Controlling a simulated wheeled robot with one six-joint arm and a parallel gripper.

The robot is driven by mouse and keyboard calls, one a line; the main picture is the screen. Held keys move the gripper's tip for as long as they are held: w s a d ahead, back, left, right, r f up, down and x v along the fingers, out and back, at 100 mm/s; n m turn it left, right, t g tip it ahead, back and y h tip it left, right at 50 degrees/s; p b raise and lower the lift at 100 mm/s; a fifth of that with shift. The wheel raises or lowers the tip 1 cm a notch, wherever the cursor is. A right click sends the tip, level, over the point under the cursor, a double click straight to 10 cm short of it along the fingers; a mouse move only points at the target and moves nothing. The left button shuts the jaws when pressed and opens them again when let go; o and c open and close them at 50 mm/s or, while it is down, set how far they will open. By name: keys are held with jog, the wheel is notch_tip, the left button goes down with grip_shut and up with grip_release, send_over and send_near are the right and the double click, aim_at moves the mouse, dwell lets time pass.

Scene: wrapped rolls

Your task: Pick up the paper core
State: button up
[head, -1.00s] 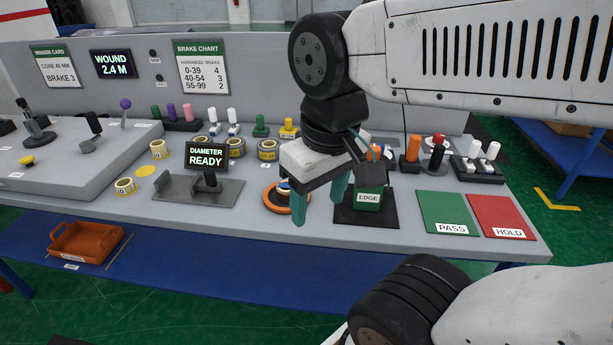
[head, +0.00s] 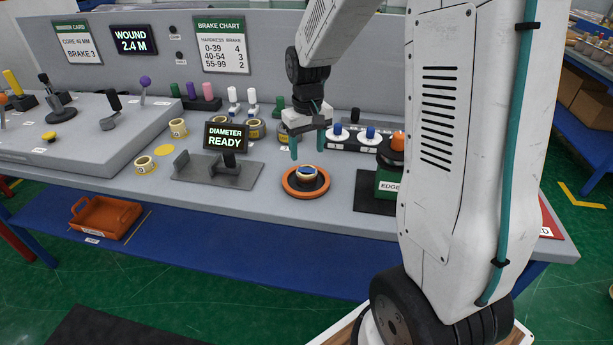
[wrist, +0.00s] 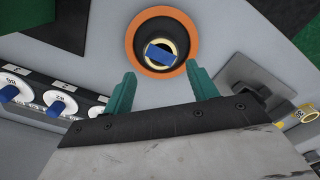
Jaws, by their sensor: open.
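A tan ring like a paper core (head: 306,171) sits in the middle of a round orange-rimmed dish (head: 290,189) on the bench, with blue showing at its centre. It also shows in the wrist view (wrist: 167,39), with a blue block across its middle. Several similar tan rings with yellow labels, such as one (head: 145,164) at the left, stand on the bench; I cannot tell which one the task means. My gripper (head: 307,148) is open and empty, above and behind the dish. In the wrist view its fingertips (wrist: 160,72) are apart, just short of the dish's rim.
A grey diameter gauge (head: 240,177) stands left of the dish. A black rack (head: 360,142) with white-and-blue spools is behind it to the right. A green EDGE block (head: 386,182) on a dark base is at the right. An orange tray (head: 104,217) is on the lower shelf.

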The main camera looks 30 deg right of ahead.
aim_at(307, 172)
notch_tip(307, 172, down, 8)
jog(key=shift+f, duration=0.15)
dwell(0.3)
jog(key=c, duration=0.8)
